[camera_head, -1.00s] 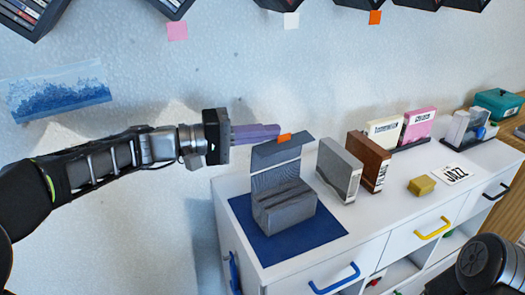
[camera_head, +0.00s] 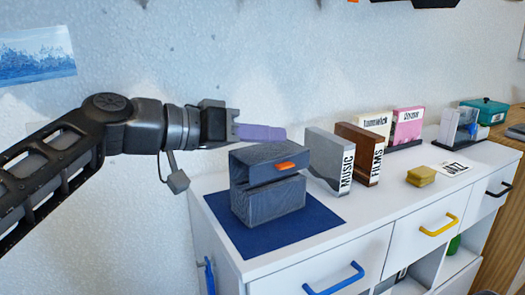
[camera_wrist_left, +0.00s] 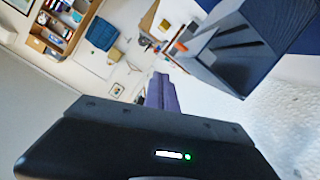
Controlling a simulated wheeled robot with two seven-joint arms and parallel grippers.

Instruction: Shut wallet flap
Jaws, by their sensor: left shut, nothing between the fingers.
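The grey wallet (camera_head: 268,203) stands on a dark blue mat (camera_head: 243,240) at the left end of the white cabinet. Its flap (camera_head: 262,160) is tilted forward over the body, with a gap at the front. An orange tab (camera_head: 286,165) is on the flap's front edge. My left gripper (camera_head: 278,133), with purple fingers, is shut and empty just above and behind the flap. Whether it touches the flap I cannot tell. The left wrist view shows the purple fingers (camera_wrist_left: 163,93) beside the wallet (camera_wrist_left: 240,45), with slots visible inside. My right gripper is out of view.
A grey MUSIC box (camera_head: 328,160) and a brown FILMS box (camera_head: 361,152) stand right of the wallet. Farther right are a yellow block (camera_head: 421,176) and a JAZZ card (camera_head: 456,169). The wall is close behind the cabinet.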

